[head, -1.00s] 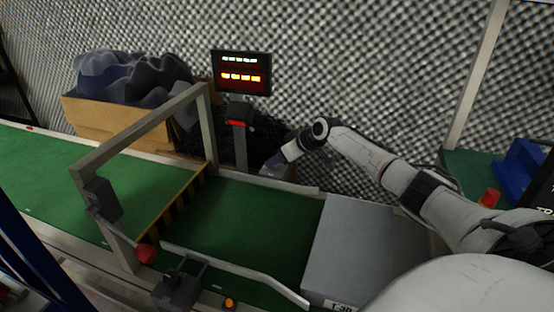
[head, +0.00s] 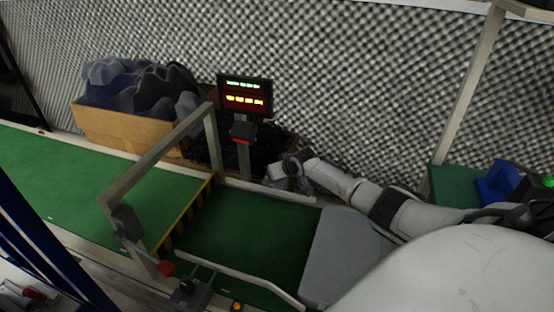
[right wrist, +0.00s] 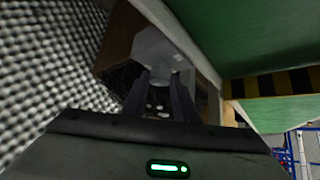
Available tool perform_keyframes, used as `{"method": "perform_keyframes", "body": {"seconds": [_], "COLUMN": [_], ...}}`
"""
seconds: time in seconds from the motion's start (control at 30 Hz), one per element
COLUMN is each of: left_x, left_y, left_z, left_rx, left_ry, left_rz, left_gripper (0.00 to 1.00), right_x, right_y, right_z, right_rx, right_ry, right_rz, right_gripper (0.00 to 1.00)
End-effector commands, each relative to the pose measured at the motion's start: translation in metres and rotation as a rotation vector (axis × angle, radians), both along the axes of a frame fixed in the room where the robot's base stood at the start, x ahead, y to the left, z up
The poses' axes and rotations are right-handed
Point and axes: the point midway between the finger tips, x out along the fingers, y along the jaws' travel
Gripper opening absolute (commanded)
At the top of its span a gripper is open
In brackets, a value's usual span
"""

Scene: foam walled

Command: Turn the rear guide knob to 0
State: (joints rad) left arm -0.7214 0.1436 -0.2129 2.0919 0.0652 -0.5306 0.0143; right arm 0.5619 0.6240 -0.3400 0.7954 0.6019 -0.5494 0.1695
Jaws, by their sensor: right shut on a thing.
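My right gripper (right wrist: 161,100) is at the rear side of the green conveyor. In the right wrist view its two dark fingers are closed around the lower part of a light grey, many-sided piece (right wrist: 158,48), which I take to be the rear guide knob. Its pointer and any scale marks cannot be read. In the head view the gripper (head: 277,174) is beyond the rear guide rail (head: 270,192), right of the display post, and the knob is hidden by the hand. My left gripper is not in view.
A lit display (head: 245,96) stands behind the belt (head: 245,228). A metal frame (head: 155,165) spans the belt at left. A cardboard box of dark foam (head: 125,130) stands behind, left.

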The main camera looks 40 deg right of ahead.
Motion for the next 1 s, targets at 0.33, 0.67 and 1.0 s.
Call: {"method": "perform_keyframes", "body": {"seconds": [0.33, 0.67, 1.0], "left_x": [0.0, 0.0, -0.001], "left_y": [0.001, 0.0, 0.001], "left_z": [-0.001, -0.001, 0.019], "left_rx": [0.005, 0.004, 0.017], "left_ry": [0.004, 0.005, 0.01], "left_rz": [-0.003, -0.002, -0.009], "left_gripper": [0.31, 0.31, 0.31], "right_x": [0.0, 0.0, -0.017], "right_y": [0.0, 0.0, 0.005], "right_z": [0.0, 0.0, 0.022], "right_rx": [0.001, 0.0, -0.002], "right_ry": [-0.002, -0.001, 0.002], "right_rz": [-0.01, -0.008, -0.005], "right_gripper": [0.04, 0.45, 0.45]}}
